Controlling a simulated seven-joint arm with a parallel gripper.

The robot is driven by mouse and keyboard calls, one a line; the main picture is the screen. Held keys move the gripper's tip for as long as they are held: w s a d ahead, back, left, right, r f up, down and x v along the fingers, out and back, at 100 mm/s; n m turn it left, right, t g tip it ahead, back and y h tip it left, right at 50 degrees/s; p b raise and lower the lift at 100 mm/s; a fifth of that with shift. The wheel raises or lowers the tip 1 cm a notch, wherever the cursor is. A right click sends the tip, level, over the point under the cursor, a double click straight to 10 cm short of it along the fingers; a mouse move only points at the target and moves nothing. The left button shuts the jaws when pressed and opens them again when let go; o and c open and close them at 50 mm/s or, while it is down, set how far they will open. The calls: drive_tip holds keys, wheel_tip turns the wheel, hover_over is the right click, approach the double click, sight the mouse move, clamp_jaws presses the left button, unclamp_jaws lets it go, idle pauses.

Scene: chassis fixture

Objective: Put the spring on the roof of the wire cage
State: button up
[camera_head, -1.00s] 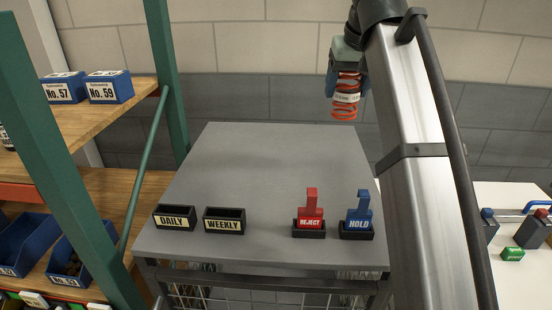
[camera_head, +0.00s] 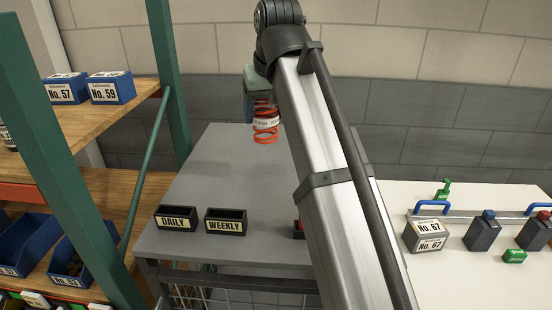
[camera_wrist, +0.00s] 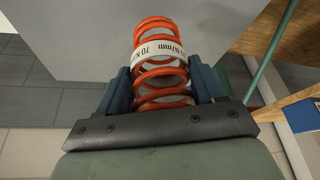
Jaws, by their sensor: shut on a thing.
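An orange coil spring (camera_head: 265,125) with a white label band hangs from my gripper (camera_head: 262,104), above the far part of the cage roof. The wrist view shows the spring (camera_wrist: 160,65) between the two blue fingers of my gripper (camera_wrist: 165,88), which are shut on it. The wire cage has a flat grey roof (camera_head: 200,180), with wire mesh (camera_head: 240,298) below its front edge. In the head view the spring appears apart from the roof. My arm hides the right part of the roof.
Black holders marked DAILY (camera_head: 176,218) and WEEKLY (camera_head: 226,221) stand at the roof's front left. A red-topped holder (camera_head: 298,228) is mostly hidden by my arm. A green-posted shelf (camera_head: 170,80) stands left; a white table (camera_head: 460,275) with boxes is right. The roof's middle is clear.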

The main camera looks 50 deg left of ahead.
sight(270, 131)
drive_tip(key=shift+f, duration=5.1)
drive_tip(key=shift+f, duration=0.15)
drive_tip(key=o, duration=1.4)
drive_tip(key=v, duration=1.2)
